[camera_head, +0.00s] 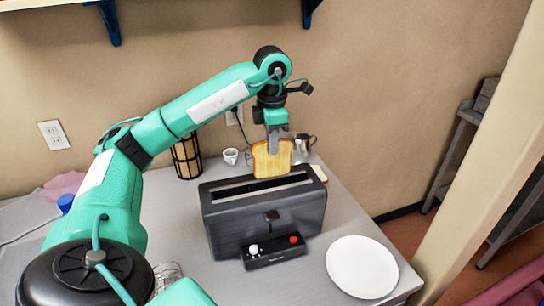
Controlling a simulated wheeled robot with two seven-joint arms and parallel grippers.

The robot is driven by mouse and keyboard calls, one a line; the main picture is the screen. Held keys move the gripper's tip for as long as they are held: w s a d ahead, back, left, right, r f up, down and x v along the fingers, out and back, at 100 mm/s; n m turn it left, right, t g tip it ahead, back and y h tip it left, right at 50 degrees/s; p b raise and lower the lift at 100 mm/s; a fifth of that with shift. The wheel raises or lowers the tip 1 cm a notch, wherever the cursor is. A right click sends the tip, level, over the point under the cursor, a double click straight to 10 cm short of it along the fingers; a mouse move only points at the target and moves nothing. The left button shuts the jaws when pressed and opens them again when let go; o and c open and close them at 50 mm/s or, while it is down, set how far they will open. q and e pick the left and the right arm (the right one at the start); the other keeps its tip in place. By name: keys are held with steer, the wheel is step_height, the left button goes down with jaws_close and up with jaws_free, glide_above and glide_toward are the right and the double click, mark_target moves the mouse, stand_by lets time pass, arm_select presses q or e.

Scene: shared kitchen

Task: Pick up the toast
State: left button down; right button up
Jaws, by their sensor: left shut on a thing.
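A slice of toast (272,160), golden with a browner crust, hangs upright above the far right part of the toaster. My left gripper (273,146) points down and is shut on the top edge of the toast. The black toaster (225,228) stands on the grey table, with a long slot along its top. The toast's lower edge is close to the slot's far side; I cannot tell whether it is fully clear of it. My right gripper is not in view.
A white plate (362,267) lies right of the toaster near the table edge. A small black box (275,252) with a white and a red knob sits at the toaster's front. A white cup (231,156), a metal pitcher (304,143) and a dark lantern-like holder (186,158) stand behind.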

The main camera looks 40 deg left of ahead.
arm_select(q)
step_height(320, 180, up, 10)
steer(key=p, duration=0.2)
steer(key=shift+f+p, duration=0.15)
steer(key=shift+p, duration=0.25)
steer(key=shift+r, duration=0.25)
